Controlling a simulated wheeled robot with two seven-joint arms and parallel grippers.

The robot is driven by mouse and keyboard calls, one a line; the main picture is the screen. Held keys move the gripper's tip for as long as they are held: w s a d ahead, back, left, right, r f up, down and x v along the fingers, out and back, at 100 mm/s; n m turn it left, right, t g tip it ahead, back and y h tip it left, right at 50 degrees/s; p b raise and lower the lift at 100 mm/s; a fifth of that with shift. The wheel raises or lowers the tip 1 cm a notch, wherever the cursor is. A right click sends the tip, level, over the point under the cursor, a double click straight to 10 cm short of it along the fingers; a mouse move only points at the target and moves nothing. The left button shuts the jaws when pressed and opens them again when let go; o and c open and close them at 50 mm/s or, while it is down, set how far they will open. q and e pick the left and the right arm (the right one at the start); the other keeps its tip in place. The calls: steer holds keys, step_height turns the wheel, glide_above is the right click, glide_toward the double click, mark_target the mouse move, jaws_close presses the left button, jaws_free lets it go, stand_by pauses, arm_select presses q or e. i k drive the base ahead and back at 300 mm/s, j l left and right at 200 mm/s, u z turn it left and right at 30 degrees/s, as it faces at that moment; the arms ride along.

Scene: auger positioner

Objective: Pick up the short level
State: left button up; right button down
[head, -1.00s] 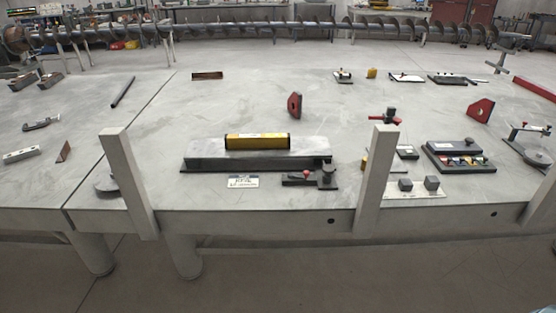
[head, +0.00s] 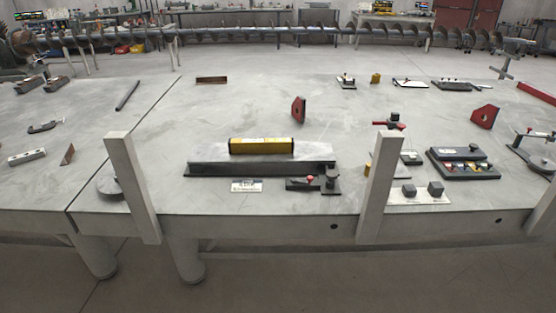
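A short yellow level (head: 262,147) with dark ends rests lengthwise on top of a long grey block with a dark base (head: 215,165), near the front middle of the table in the head view. Its long side faces me and nothing covers it. Neither of my grippers shows in this view.
The grey table (head: 225,118) has two upright posts at its front edge, a left post (head: 132,185) and a right post (head: 378,188), on either side of the block. A small dark clamp-like tool (head: 312,184) and a white label (head: 247,186) lie before the block. A red magnet-like piece (head: 298,110) stands behind.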

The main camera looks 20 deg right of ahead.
mark_target(256, 145)
steer(key=i+l+z, duration=0.1)
steer(key=i+l, duration=0.4)
steer(key=l, duration=0.2)
steer(key=i+l+z, duration=0.1)
steer(key=i+l, duration=0.4)
steer(key=l, duration=0.1)
